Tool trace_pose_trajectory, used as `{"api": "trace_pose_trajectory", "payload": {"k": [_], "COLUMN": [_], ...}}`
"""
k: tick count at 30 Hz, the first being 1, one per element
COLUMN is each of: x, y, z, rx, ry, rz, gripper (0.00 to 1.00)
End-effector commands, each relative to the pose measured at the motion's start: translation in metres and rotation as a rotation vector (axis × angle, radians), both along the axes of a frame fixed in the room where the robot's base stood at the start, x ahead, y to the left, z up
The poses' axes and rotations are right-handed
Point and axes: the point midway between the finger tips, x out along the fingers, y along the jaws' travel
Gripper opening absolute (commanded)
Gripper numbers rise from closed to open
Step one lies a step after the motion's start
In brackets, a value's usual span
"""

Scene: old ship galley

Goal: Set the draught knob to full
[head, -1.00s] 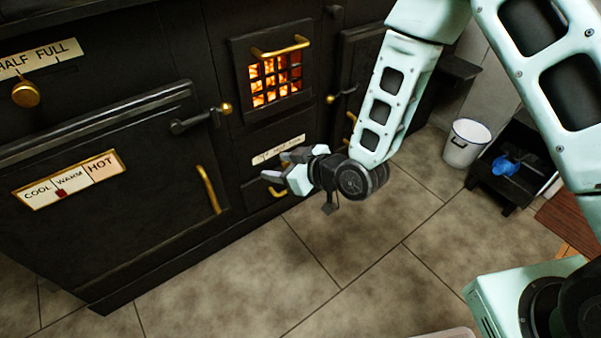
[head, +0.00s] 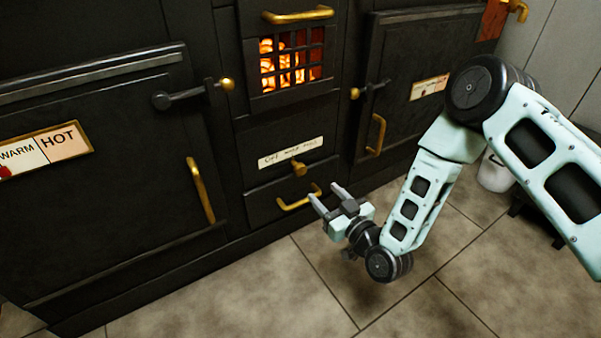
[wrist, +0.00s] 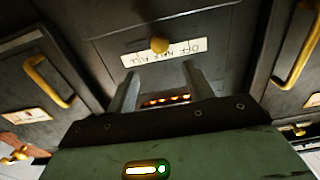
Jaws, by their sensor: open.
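The draught knob (head: 299,168) is a small brass knob on the black stove, just under the middle of a cream OFF HALF FULL label (head: 290,152). It also shows in the wrist view (wrist: 160,45), where the label (wrist: 185,52) appears upside down. I cannot tell exactly which mark the knob stands at. My gripper (head: 325,194) is open and empty, in front of the stove and lower right of the knob in the head view. In the wrist view the fingers (wrist: 160,72) point toward the knob and stand apart from it.
A glowing fire grate (head: 291,64) sits above the label. A brass drawer handle (head: 299,197) is just below the knob, close to my fingers. Oven doors with brass handles (head: 201,190) (head: 376,135) flank it. The tiled floor (head: 270,290) in front is clear.

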Motion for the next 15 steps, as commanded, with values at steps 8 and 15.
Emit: {"api": "trace_pose_trajectory", "payload": {"k": [8, 15], "x": [0.05, 0.086], "y": [0.034, 0.058], "z": [-0.004, -0.003], "rx": [0.002, 0.001], "ry": [-0.005, -0.002], "rz": [0.0, 0.0], "gripper": [0.52, 0.52]}}
